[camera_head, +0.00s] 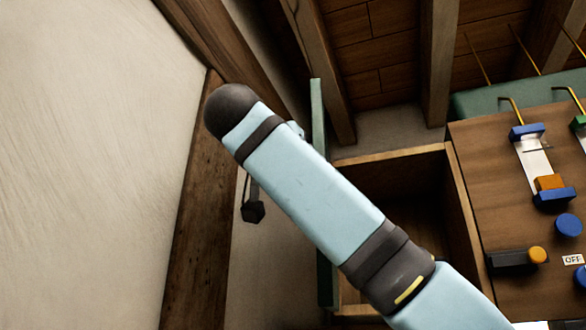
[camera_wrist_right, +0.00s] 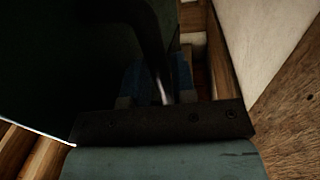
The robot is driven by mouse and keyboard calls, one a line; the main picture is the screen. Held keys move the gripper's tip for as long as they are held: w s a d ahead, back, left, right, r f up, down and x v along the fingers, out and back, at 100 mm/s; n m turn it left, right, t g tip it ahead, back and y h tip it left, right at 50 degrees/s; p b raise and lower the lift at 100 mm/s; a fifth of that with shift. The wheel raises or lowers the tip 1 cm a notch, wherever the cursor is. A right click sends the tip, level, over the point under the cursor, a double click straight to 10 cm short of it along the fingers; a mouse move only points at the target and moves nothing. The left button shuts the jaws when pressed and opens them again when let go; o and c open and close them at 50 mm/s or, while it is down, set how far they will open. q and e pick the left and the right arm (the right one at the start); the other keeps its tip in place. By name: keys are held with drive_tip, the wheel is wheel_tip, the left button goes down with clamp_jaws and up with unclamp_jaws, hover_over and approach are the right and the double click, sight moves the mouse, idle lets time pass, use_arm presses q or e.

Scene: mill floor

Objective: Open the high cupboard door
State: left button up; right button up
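In the head view, the cupboard (camera_head: 455,190) is an open wooden box with a dark inside. Its green door (camera_head: 320,110) stands swung out at the box's left side, seen nearly edge-on. My light blue right arm crosses in front of the door and opening, and my right gripper is hidden there. In the right wrist view, a large dark panel, probably the door (camera_wrist_right: 60,60), fills the left. My right gripper (camera_wrist_right: 158,85) has a dark curved bar, perhaps the handle (camera_wrist_right: 150,40), running between its bluish fingers. I cannot tell whether they grip it. My left gripper is out of view.
A wooden panel (camera_head: 500,200) with blue and orange controls and an OFF label stands right of the cupboard. A pale wall (camera_head: 90,150) and a brown timber post (camera_head: 200,220) are on the left. A small black object (camera_head: 253,211) hangs below my arm.

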drive_tip(key=shift+d, duration=0.15)
drive_tip(key=b+v, duration=0.5)
drive_tip(key=v, duration=0.7)
drive_tip(key=shift+b, duration=0.4)
drive_tip(key=shift+f, duration=0.1)
